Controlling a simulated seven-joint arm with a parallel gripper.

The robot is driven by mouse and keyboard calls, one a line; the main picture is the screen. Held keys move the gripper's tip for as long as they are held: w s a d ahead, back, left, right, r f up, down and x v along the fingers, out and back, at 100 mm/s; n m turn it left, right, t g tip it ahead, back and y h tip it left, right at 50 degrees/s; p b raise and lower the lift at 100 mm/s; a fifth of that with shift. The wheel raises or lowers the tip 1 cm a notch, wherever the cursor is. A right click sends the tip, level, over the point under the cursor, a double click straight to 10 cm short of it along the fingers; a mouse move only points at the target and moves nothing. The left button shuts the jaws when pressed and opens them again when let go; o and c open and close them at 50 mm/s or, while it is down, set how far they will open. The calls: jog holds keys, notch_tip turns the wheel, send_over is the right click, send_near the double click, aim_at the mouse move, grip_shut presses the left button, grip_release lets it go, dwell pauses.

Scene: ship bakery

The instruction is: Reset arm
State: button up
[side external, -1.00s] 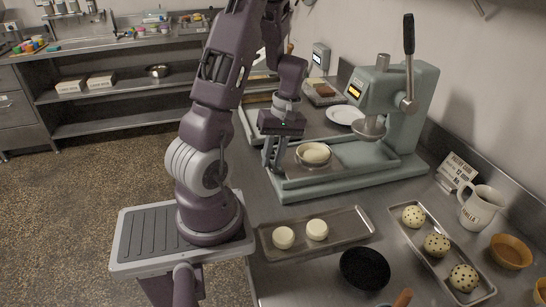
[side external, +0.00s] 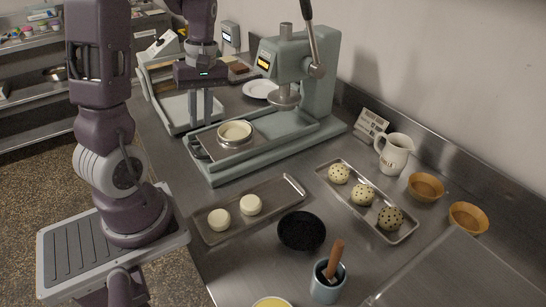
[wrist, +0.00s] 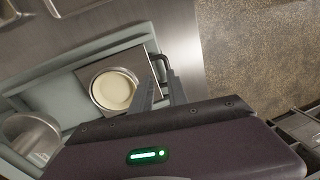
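My gripper (side external: 200,116) hangs over the counter with its fingers pointing down, just left of and behind the round mould on the press. Its fingers are apart with nothing between them; they also show in the wrist view (wrist: 160,90). The pale green dough press (side external: 318,125) stands on the counter with its lever up. A round mould (side external: 251,139) holding pale dough (side external: 235,131) sits on a square plate at the front of the press base. The mould and dough (wrist: 114,91) show left of the fingers in the wrist view.
A tray (side external: 287,189) with two white dough pieces lies in front of the press. Another tray (side external: 410,230) holds dotted buns. A black bowl (side external: 302,231), a blue cup (side external: 327,288), a jug (side external: 393,155), orange bowls (side external: 425,187) and a white plate (side external: 261,89) stand on the counter.

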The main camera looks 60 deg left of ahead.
jog(key=w+d+r+m+t, duration=0.2)
jog(key=d+r+m+t, duration=0.1)
jog(key=d+r+m, duration=0.55)
jog(key=s+d+r+m+t, duration=0.1)
jog(key=s+d+m+t, duration=0.1)
jog(key=d, duration=0.5)
jog(key=s+d+r+m+t, duration=0.2)
jog(key=s+d+m, duration=0.3)
jog(key=d+m, duration=0.1)
jog(key=shift+s+d, duration=0.3)
jog(key=shift+d, duration=0.15)
jog(key=shift+m, duration=0.25)
